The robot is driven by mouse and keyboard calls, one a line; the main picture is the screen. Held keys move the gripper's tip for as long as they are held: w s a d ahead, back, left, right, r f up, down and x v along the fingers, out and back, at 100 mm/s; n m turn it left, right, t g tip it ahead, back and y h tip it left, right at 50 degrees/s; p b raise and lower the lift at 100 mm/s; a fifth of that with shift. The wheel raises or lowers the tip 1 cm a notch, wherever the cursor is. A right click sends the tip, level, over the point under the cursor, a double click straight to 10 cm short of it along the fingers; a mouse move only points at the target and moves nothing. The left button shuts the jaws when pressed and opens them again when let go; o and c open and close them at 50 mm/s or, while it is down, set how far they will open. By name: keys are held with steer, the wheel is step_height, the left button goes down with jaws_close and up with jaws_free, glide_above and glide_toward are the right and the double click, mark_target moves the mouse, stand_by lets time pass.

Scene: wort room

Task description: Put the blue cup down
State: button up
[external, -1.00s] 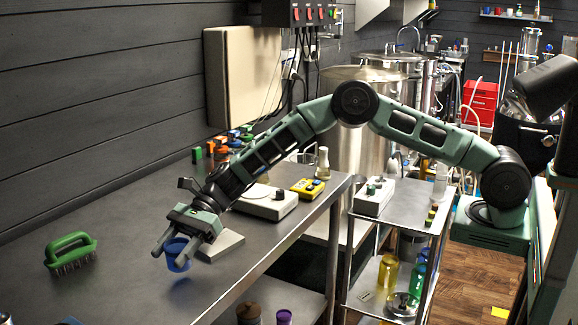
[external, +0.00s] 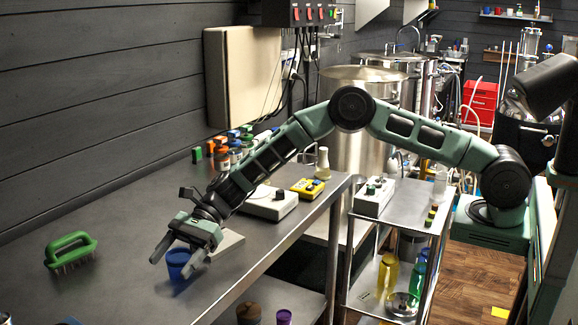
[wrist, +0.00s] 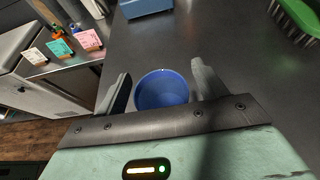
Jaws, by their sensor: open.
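The blue cup (external: 178,264) stands upright on the grey metal table (external: 110,290), near its front edge. My gripper (external: 174,258) is open around the cup, with a finger on each side. In the wrist view the cup (wrist: 162,90) sits between the two open fingers (wrist: 160,85), with visible gaps on both sides. The cup looks empty inside. Part of its rim is close to the gripper body in the wrist view.
A green-handled brush (external: 70,250) lies to the left on the table. A scale-like grey device (external: 266,203), a yellow box (external: 307,188) and several small bottles (external: 222,155) stand further back.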

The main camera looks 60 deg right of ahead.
steer(key=b+v, duration=0.1)
steer(key=v, duration=1.1)
steer(key=shift+s+a, duration=0.1)
steer(key=shift+s, duration=0.3)
steer(key=s+r+n+g+h, duration=0.3)
steer(key=s+n+h, duration=0.3)
steer(key=s+n, duration=1.05)
steer(key=s+d+n+t+h, duration=0.1)
steer(key=s+d+n+h, duration=0.2)
steer(key=s+d, duration=0.5)
steer(key=s+d+f+n+t+h, duration=0.1)
steer(key=s+d+n, duration=0.5)
steer(key=s, duration=0.9)
steer(key=d+t+h, duration=0.1)
steer(key=d+h, duration=0.1)
steer(key=shift+s+d+h, duration=0.35)
steer(key=shift+d+h, duration=0.05)
steer(key=shift+f, duration=0.1)
step_height(320, 180, up, 3)
steer(key=p, duration=0.3)
